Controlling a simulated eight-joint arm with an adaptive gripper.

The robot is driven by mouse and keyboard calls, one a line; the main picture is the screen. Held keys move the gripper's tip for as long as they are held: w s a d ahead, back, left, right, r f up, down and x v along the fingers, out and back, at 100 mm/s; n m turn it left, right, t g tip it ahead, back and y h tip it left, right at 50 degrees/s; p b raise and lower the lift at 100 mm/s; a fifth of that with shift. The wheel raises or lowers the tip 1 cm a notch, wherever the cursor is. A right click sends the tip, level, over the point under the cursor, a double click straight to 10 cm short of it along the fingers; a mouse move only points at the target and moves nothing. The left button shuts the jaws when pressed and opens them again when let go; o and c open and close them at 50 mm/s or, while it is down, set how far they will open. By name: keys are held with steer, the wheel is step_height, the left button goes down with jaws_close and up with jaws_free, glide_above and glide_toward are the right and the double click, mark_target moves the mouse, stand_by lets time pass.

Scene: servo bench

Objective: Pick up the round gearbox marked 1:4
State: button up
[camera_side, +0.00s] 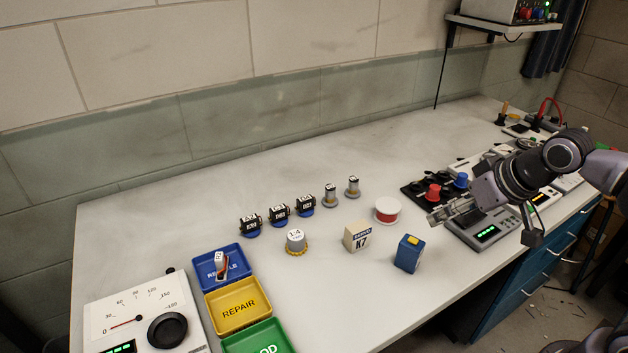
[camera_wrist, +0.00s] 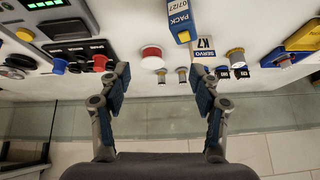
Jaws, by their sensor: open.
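The round gearbox marked 1:4 (camera_side: 296,241) stands on the bench with its white labelled top up and a yellow toothed ring at its base. In the wrist view, a pale round part with a yellow edge (camera_wrist: 235,57) beyond the right finger looks like it. My gripper (camera_side: 440,215) is open and empty above the right part of the bench, well to the right of the gearbox. In the wrist view, its two fingers (camera_wrist: 159,80) stand wide apart with nothing between the tips.
A cream K7 servo box (camera_side: 357,238), blue pack (camera_side: 408,254) and red-white spool (camera_side: 388,210) stand between gripper and gearbox. Several black-blue servos (camera_side: 279,215) and two small metal cylinders (camera_side: 331,196) stand behind. Blue (camera_side: 238,250), yellow (camera_side: 265,296) and green trays (camera_side: 281,345) lie left.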

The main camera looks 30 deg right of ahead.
steer(key=w+a+r+m+g, duration=0.2)
steer(key=w+a+r, duration=0.15)
steer(key=w, duration=0.25)
steer(key=m+g, duration=0.5)
steer(key=m, duration=0.2)
glide_above(296, 235)
step_height(296, 235, down, 5)
steer(key=shift+a+f, duration=0.15)
steer(key=shift+f, duration=0.55)
step_height(296, 235, down, 10)
steer(key=shift+r, duration=0.1)
steer(key=c, duration=1.3)
